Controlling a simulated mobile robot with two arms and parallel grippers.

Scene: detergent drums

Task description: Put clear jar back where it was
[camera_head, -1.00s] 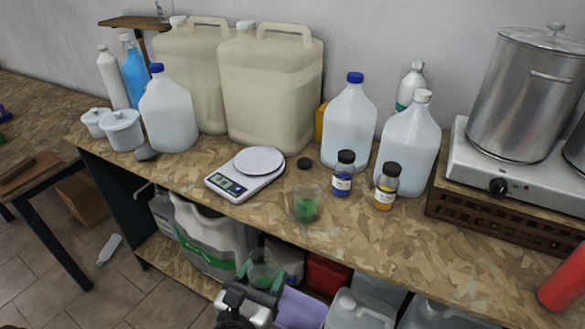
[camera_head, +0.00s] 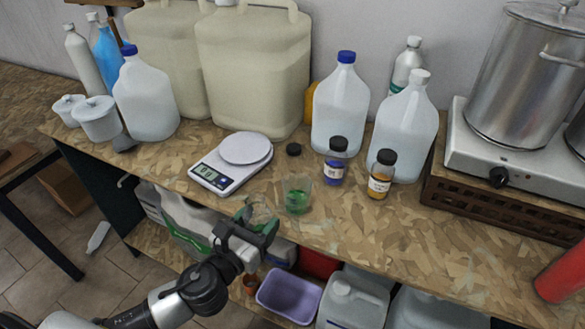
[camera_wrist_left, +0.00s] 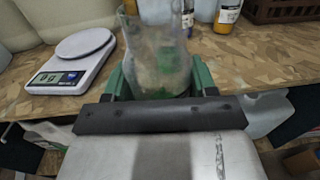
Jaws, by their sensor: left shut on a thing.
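My left gripper (camera_head: 258,228) has green fingers and is shut on a clear jar (camera_head: 262,212), held at the front edge of the counter. In the left wrist view the clear jar (camera_wrist_left: 152,55) stands between the green fingers (camera_wrist_left: 157,82), its mouth toward the top. Green shows through its wall. A second clear jar with green contents (camera_head: 297,196) stands on the counter just right of and beyond the held one. A white scale (camera_head: 232,163) with a lit display lies to the left; its display (camera_wrist_left: 58,79) seems to read 0 g. My right gripper is not in view.
A small black cap (camera_head: 294,149), a blue bottle (camera_head: 335,162) and a yellow bottle (camera_head: 380,175) stand behind the green jar. Large jugs (camera_head: 340,105) line the back. A hot plate (camera_head: 480,150) with a steel pot is at right. Bare counter (camera_head: 400,225) lies at front right.

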